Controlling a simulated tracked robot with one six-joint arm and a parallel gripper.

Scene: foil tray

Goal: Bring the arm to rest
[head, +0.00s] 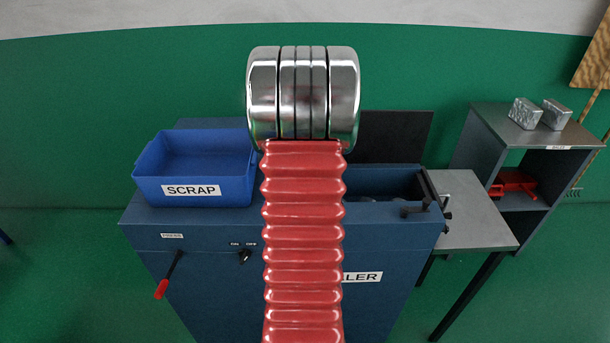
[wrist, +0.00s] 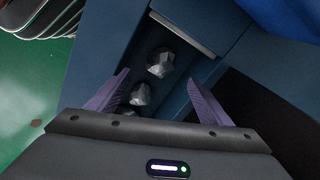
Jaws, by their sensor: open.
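My gripper (wrist: 160,78) shows in the wrist view with its two purple fingers spread apart and nothing between the tips. It points down over the open chamber of the blue baler (head: 210,270). Crumpled foil balls (wrist: 160,63) lie in the chamber; a second (wrist: 141,95) is nearer, and another is partly hidden by my gripper body. In the head view my arm, a red ribbed sleeve with a chrome joint, stands upright across the middle and hides the gripper and part of the baler.
The blue SCRAP bin (head: 195,190) stands on the baler's left top and looks empty. The dark lid (head: 395,135) stands raised behind the chamber. A red-handled lever (head: 168,277) is at front left, beside a knob (head: 245,257). A grey side table (head: 465,215) and a shelf (head: 530,130) with two silver blocks are right.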

